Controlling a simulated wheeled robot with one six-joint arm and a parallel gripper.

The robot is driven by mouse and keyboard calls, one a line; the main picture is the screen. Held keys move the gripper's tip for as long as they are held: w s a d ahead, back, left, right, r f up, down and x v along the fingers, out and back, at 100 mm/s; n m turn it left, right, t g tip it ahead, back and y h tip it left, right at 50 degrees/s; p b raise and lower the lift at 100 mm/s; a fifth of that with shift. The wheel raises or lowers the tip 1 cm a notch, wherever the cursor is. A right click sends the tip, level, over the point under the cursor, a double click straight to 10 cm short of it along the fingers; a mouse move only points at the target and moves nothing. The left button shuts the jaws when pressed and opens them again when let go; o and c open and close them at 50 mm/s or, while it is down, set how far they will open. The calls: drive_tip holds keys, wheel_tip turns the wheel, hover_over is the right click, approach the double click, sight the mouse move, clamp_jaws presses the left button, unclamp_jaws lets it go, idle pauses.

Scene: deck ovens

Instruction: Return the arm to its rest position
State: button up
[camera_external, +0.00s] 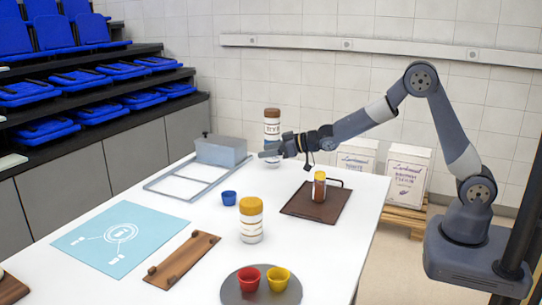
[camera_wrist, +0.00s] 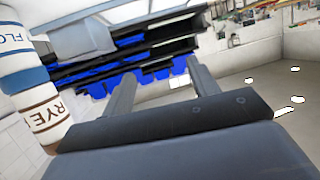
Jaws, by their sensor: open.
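My gripper (camera_external: 268,152) is above the far part of the white table (camera_external: 210,225), with the arm stretched out to the left from its base at the right. In the wrist view my gripper (camera_wrist: 158,78) shows two dark fingers spread apart with nothing between them. The fingers point toward the blue seats.
Below the arm, a small amber jar (camera_external: 319,187) stands on a brown board (camera_external: 300,208). A grey scale-like box (camera_external: 221,150), blue cup (camera_external: 229,198), yellow-lidded jar (camera_external: 251,222), wooden board (camera_external: 180,262), blue mat (camera_external: 95,240) and round tray (camera_external: 240,293) with red and yellow cups occupy the table.

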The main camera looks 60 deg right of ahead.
wheel_tip(320, 180, down, 6)
drive_tip(key=shift+f, duration=0.25)
drive_tip(key=shift+s+d+r, duration=0.1)
drive_tip(key=shift+s+r, duration=0.1)
drive_tip(key=shift+s, duration=0.15)
drive_tip(key=w+r+p, duration=0.4)
drive_tip(key=w+p, duration=0.1)
drive_tip(key=w, duration=0.2)
idle(0.5)
idle(1.2)
